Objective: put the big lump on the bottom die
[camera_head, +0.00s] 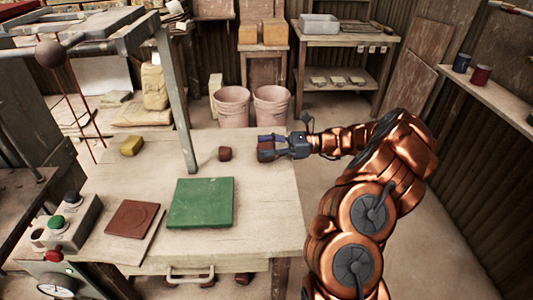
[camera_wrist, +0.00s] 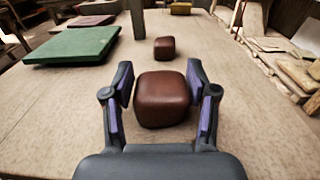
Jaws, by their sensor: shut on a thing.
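The big lump, a red-brown rounded block, sits between the fingers of my gripper (camera_head: 270,147) in the head view. In the wrist view the big lump (camera_wrist: 162,100) fills the space between the two purple-padded fingers (camera_wrist: 162,108), and the gripper is shut on it. It is at or just above the tabletop; I cannot tell if it touches. A smaller brown lump (camera_head: 225,154) stands to its left, and also shows ahead in the wrist view (camera_wrist: 164,47). A flat red-brown plate with a round mark (camera_head: 133,218) lies front left; I cannot tell if it is the bottom die.
A green slab (camera_head: 200,203) lies on the table (camera_head: 255,225) left of my gripper. A grey post (camera_head: 176,100) rises behind it. A yellow block (camera_head: 131,145) lies back left, and a button box (camera_head: 70,220) front left. The table's right side is clear.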

